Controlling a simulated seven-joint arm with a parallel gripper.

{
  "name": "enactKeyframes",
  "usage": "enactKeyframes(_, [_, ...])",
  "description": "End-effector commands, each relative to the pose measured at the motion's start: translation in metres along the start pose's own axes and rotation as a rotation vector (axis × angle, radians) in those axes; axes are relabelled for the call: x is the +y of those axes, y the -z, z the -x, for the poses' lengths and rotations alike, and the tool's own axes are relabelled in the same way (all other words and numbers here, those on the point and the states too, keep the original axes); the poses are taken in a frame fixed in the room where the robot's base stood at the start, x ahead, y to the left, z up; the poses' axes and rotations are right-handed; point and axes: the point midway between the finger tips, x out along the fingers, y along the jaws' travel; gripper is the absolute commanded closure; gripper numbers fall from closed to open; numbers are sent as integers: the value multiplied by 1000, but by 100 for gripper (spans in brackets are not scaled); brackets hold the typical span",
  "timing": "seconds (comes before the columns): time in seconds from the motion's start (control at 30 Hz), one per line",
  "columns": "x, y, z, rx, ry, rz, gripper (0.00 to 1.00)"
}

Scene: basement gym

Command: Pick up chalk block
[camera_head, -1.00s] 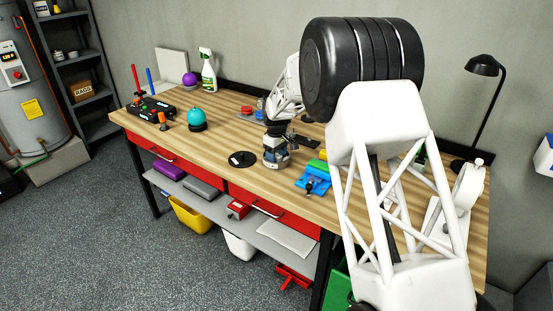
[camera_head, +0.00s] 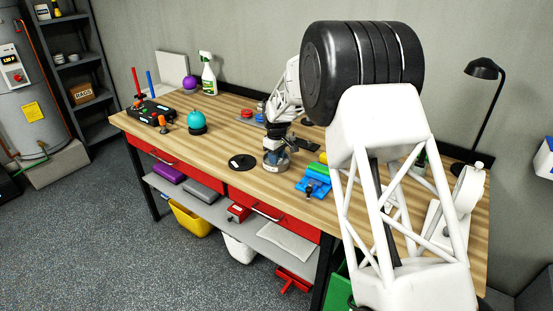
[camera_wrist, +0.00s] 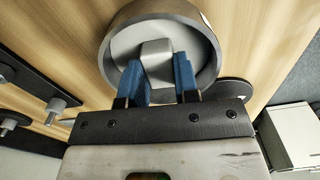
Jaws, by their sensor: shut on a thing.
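The chalk block is a small pale grey block (camera_wrist: 156,47) in the wrist view, inside a round grey metal dish (camera_wrist: 208,38). My gripper (camera_wrist: 158,68) is shut on it, with one blue finger on each side. In the head view the dish (camera_head: 275,167) stands on the workbench, and my gripper (camera_head: 276,150) points down into it. The block is hidden there. I cannot tell whether the block touches the dish floor.
A black disc (camera_head: 242,162) lies left of the dish on the workbench (camera_head: 215,150). Blue and green items (camera_head: 314,180) lie to its right. A teal ball on a stand (camera_head: 197,121) is farther left. A black lamp (camera_head: 485,70) stands at the right back.

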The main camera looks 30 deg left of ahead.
Motion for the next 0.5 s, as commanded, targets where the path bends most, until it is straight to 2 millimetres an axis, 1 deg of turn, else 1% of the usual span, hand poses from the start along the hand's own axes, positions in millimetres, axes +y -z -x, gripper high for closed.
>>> enactKeyframes(0.17, [0, 0, 12, 1, -1, 0, 94])
enactKeyframes(0.37, [0, 0, 36, 1, -3, -1, 94])
enactKeyframes(0.4, [-2, -3, 33, -1, -1, -1, 94])
enactKeyframes(0.5, [-9, -11, 35, -2, -1, -1, 94])
